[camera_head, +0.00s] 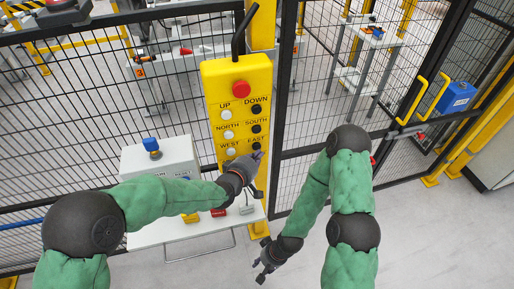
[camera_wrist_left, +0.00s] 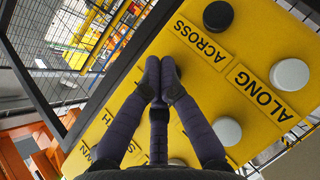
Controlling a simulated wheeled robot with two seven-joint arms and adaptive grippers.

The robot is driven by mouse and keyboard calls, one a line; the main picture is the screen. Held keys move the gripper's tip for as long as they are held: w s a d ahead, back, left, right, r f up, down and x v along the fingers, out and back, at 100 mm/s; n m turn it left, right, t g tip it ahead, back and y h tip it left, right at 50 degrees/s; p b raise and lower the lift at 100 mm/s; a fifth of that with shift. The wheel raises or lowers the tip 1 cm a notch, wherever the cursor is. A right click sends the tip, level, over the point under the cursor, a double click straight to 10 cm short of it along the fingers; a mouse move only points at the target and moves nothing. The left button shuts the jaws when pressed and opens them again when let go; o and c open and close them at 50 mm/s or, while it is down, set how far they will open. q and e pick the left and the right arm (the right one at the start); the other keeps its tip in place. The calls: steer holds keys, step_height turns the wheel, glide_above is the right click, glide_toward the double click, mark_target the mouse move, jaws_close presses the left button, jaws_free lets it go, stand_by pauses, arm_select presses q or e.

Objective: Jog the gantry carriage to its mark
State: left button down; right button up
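A yellow push-button pendant (camera_head: 237,80) stands upright at the fence, with a red stop button (camera_head: 241,90) and white and black buttons labelled UP, DOWN, NORTH, SOUTH, WEST and EAST. My left gripper (camera_head: 258,156) is at its lower part and hides some of it. In the left wrist view its fingertips (camera_wrist_left: 162,72) are together over the yellow face (camera_wrist_left: 196,80), near the labels ACROSS and ALONG; contact cannot be told. A black button (camera_wrist_left: 217,16) and white buttons (camera_wrist_left: 290,75) show there. My right gripper (camera_head: 264,262) is low, apart from the pendant, fingers spread and empty. I cannot pick out the carriage or its mark.
A white bench (camera_head: 150,238) below the pendant carries a pale box (camera_head: 178,157) with a blue knob (camera_head: 151,144) and several small coloured parts. Black mesh fencing (camera_head: 60,130) runs behind. A gate with yellow handles (camera_head: 432,98) is at right. Floor at lower right is clear.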

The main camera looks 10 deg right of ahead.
arm_select(q)
steer(key=shift+w, duration=0.35)
arm_select(e)
steer(key=shift+f, duration=0.3)
arm_select(q)
steer(key=shift+w+b, duration=0.4)
steer(key=shift+b, duration=0.15)
arm_select(e)
steer(key=shift+f, duration=0.3)
arm_select(q)
steer(key=shift+s, duration=0.8)
arm_select(e)
steer(key=shift+f, duration=0.1)
arm_select(q)
steer(key=shift+s, duration=0.1)
steer(key=shift+s, duration=2.45)
arm_select(e)
jaws_close()
